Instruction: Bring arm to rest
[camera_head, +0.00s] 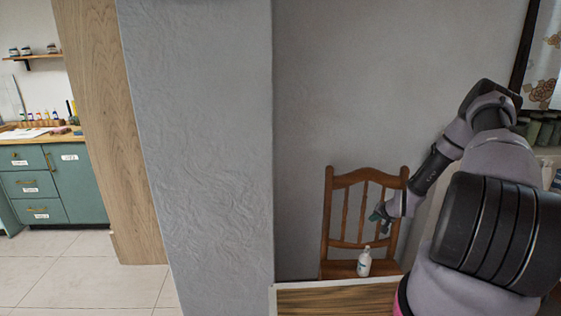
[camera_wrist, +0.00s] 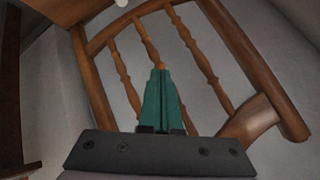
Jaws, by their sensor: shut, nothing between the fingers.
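My gripper (camera_head: 379,217) shows in the head view in front of the back of a wooden chair (camera_head: 341,180). In the wrist view my gripper (camera_wrist: 162,72) has its green fingers together, with nothing between them. They point towards the chair's turned spindles (camera_wrist: 196,50); I cannot tell the exact gap to the chair. My arm comes in from the right side of the head view, bent, with its end reaching to the left.
A white bottle (camera_head: 364,264) stands below my gripper, near the chair seat. A wooden tabletop (camera_head: 335,300) lies in front. A grey wall (camera_head: 205,150) stands to the left. Beyond it are green cabinets (camera_head: 75,180) and open tiled floor (camera_head: 70,270).

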